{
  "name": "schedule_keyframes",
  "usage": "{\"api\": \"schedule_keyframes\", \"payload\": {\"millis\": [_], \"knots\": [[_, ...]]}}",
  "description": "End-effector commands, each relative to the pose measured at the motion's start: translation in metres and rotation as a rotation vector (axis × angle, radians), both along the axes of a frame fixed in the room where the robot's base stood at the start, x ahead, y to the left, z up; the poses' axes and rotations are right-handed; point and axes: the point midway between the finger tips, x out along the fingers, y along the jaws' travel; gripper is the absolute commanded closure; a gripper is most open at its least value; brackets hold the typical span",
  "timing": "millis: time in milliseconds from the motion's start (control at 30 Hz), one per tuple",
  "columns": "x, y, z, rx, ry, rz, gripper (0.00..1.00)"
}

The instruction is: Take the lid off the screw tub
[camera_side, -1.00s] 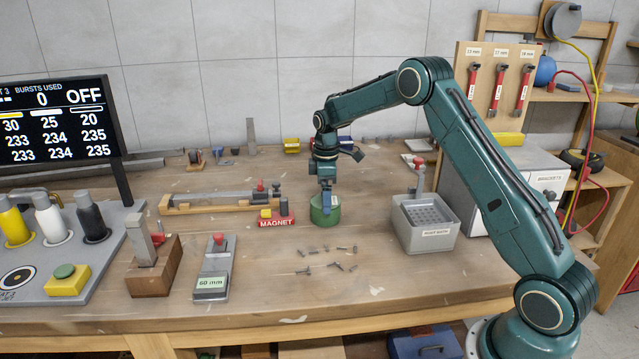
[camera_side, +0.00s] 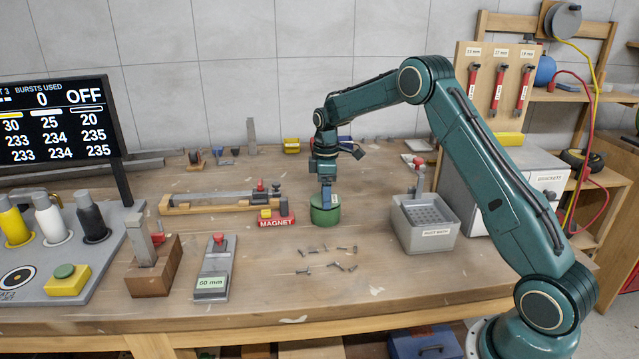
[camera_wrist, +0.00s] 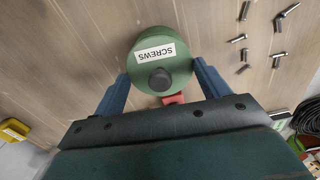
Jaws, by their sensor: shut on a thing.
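The screw tub (camera_side: 325,216) is a round green tub standing on the bench. Its green lid (camera_wrist: 178,72), with a white SCREWS label and a dark round knob, fills the top of the tub in the wrist view. My gripper (camera_side: 325,200) points straight down over the tub. In the wrist view my gripper (camera_wrist: 161,72) has one blue finger on each side of the lid and is shut on it. The lid looks level and on the tub; I cannot see a gap under it. The inside of the tub is hidden.
Several loose screws (camera_side: 340,266) lie in front of the tub. A red MAGNET block (camera_side: 277,222) stands close on its left, and a grey basin (camera_side: 425,232) to its right. A 60 mm gauge (camera_side: 213,268) is at front left. Bare bench lies between the tub and basin.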

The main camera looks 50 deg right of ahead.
Motion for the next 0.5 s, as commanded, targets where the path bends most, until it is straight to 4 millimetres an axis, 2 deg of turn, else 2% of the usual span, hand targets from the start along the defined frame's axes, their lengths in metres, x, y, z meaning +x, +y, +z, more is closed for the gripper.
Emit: {"api": "schedule_keyframes", "payload": {"millis": [267,500], "knots": [[0.001,0.0,0.031,-0.002,-0.004,0.0,0.47],[0.001,0.0,0.079,-0.003,-0.006,0.0,0.47]]}}
